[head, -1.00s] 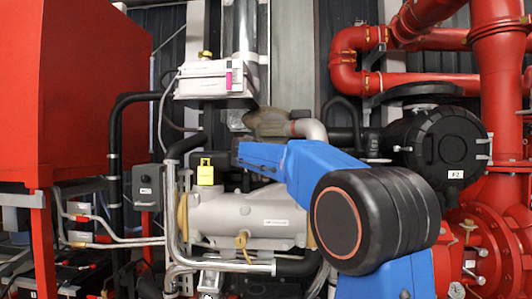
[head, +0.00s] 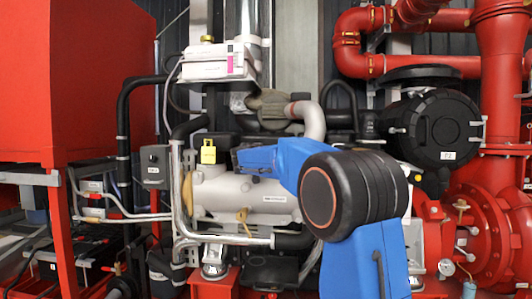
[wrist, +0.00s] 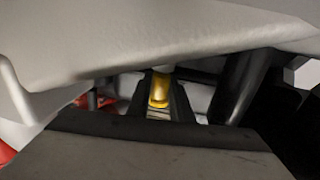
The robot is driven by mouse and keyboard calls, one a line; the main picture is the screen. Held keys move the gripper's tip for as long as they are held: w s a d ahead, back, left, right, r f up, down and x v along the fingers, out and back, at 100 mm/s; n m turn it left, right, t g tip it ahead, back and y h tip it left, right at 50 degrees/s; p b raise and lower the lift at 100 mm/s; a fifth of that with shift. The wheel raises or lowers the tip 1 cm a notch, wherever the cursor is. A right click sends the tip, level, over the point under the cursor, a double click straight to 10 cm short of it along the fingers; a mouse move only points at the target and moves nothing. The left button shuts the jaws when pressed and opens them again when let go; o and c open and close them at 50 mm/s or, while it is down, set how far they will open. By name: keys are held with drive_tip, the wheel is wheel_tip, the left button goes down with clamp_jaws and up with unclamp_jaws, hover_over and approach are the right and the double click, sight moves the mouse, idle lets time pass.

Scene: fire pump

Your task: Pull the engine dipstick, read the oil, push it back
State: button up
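My gripper (head: 240,158), dark at the end of the blue arm, is in front of the engine, beside the grey cylinder's top. In the wrist view, a yellow piece (wrist: 160,90) shows between its two dark fingers, with a pale ridged part below it. I cannot tell whether the fingers touch it. In the head view, a yellow tag-like piece (head: 208,152) stands upright just left of the gripper, above the grey cylinder (head: 240,198). A tan loop (head: 243,216) hangs on the cylinder's front. I cannot tell which is the dipstick; no oil mark is visible.
A pale surface (wrist: 160,40) fills the top of the wrist view, close above the fingers. A metal pipe (head: 176,200) and a grey box (head: 154,167) stand to the left. A black round housing (head: 435,135) and red pipes (head: 430,66) crowd the right.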

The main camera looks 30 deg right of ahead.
drive_tip(key=o, duration=0.4)
drive_tip(key=shift+f, duration=0.35)
drive_tip(key=shift+r, duration=0.1)
drive_tip(key=v, duration=1.7)
drive_tip(key=shift+s+a, duration=0.15)
drive_tip(key=shift+a, duration=0.05)
